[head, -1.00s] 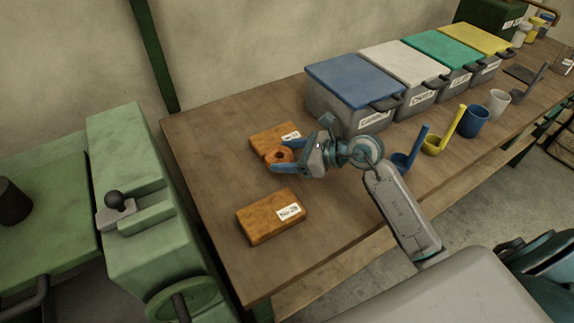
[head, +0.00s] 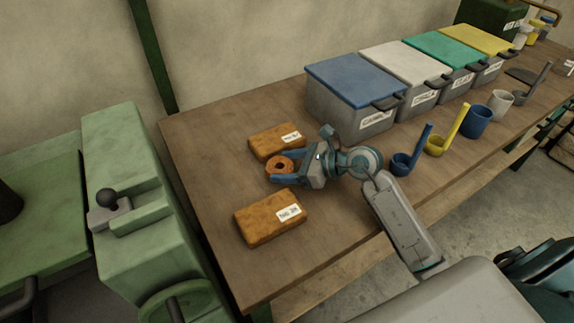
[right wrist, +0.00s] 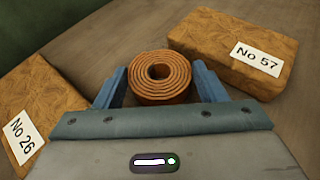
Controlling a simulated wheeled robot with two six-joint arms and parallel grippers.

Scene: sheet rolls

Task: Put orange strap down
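The orange strap (head: 280,165) is a small coiled roll, seen from above with its spiral end up. It also shows in the right wrist view (right wrist: 160,78). My right gripper (head: 279,167) has its blue fingers on both sides of the strap and is shut on it. In the right wrist view the fingers lie against the roll's sides. The strap is between two orange-brown blocks, No 57 (right wrist: 233,52) at the far side and No 26 (head: 271,217) at the near side. Whether its underside touches the table is hard to tell. My left gripper is not in view.
The wooden table (head: 215,150) has free room left of the blocks. Lidded bins (head: 350,85) stand along the back. Blue and yellow scoops (head: 412,155) and cups (head: 475,122) stand right of my arm. A green machine (head: 135,190) stands off the left end.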

